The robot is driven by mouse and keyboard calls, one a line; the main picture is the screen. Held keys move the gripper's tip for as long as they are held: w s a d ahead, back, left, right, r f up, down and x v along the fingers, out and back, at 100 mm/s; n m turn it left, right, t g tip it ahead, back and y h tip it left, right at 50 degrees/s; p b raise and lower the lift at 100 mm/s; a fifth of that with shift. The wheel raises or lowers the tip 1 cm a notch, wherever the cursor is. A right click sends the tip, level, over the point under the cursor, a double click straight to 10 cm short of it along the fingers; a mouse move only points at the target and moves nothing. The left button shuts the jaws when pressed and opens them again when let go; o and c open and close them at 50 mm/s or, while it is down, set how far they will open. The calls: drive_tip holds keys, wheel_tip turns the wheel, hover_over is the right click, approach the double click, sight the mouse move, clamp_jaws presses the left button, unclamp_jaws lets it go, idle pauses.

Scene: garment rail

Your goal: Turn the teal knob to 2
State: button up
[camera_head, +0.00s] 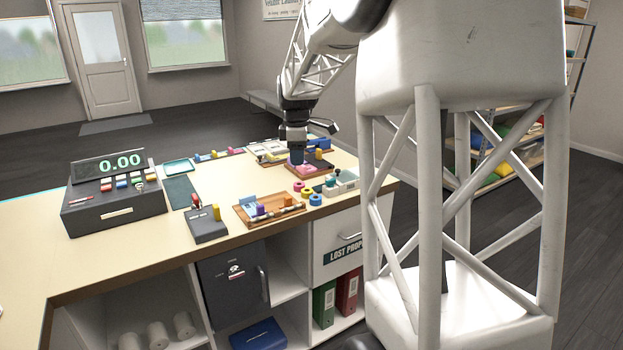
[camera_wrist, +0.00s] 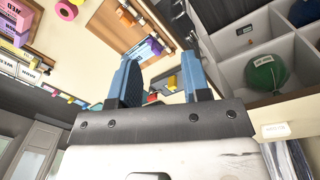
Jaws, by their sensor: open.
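My gripper (camera_head: 297,163) hangs above the far right part of the counter in the head view. In the wrist view its two blue fingers (camera_wrist: 161,80) stand apart with nothing held between them. A small teal piece (camera_head: 331,181) shows on a pale grey box (camera_head: 346,182) near the counter's right edge, in front and right of my gripper. It is too small to tell whether this is the teal knob or where it points. I cannot make out a teal knob in the wrist view.
A wooden tray (camera_head: 270,217) with coloured pieces lies nearer the front, with pink, yellow and blue rings beside it. A dark box (camera_head: 207,231) with a red and a yellow part and a cash register (camera_head: 112,208) stand further left.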

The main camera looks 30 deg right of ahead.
drive_tip(key=w+d+f+n, duration=0.35)
drive_tip(key=w+d, duration=0.35)
drive_tip(key=d, duration=0.3)
drive_tip(key=n, duration=0.2)
approach(331, 183)
drive_tip(key=shift+w+d+f+g, duration=0.15)
drive_tip(key=shift+w+d+g, duration=0.05)
drive_tip(key=shift+w, duration=0.2)
drive_tip(key=shift+w+d+f+g, duration=0.15)
drive_tip(key=shift+w+g, duration=0.05)
drive_tip(key=shift+w, duration=0.2)
drive_tip(key=shift+f, duration=0.15)
drive_tip(key=shift+f, duration=3.75)
drive_tip(key=shift+c, duration=0.2)
clamp_jaws()
